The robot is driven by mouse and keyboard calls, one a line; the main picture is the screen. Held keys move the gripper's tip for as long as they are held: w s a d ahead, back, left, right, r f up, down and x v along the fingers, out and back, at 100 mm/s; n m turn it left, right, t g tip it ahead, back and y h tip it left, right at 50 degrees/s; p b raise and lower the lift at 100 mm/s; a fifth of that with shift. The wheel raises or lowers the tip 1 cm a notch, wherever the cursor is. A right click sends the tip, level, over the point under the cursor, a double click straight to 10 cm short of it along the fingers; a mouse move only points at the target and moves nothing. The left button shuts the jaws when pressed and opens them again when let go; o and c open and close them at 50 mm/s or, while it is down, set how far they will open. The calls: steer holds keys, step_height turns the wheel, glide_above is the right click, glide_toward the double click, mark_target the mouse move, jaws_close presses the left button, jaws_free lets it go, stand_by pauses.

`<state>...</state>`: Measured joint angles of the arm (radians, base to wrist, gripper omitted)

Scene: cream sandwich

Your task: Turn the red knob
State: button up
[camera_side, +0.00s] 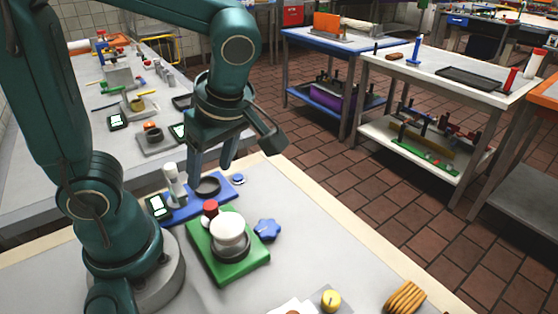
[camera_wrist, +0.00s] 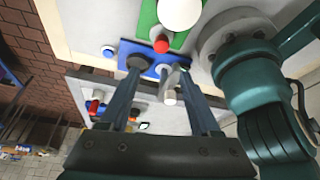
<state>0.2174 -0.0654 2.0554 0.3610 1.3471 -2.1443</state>
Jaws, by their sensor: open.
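The red knob (camera_side: 210,208) stands at the back corner of a green base (camera_side: 252,262), beside a round white piece (camera_side: 228,228) in a dark ring. In the wrist view the red knob (camera_wrist: 161,45) shows beyond the fingertips, beside the white piece (camera_wrist: 180,12). My gripper (camera_side: 212,168) is above the blue board (camera_side: 228,186), behind and above the knob, pointing down and clear of it. It is open and empty. In the wrist view my gripper's fingers (camera_wrist: 160,74) stand apart, with the blue board between and beyond them.
The blue board holds a black ring (camera_side: 207,186) and a white upright part (camera_side: 173,180). A small display (camera_side: 159,206) is close by. A blue star-shaped knob (camera_side: 267,229) is right of the green base.

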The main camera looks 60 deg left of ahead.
glide_above(210, 205)
steer(key=d, duration=0.2)
step_height(210, 205, down, 4)
steer(key=shift+w+x, duration=0.2)
steer(key=shift+x, duration=2.3)
steer(key=shift+d+f, duration=0.1)
steer(key=shift+d, duration=0.1)
jaws_close()
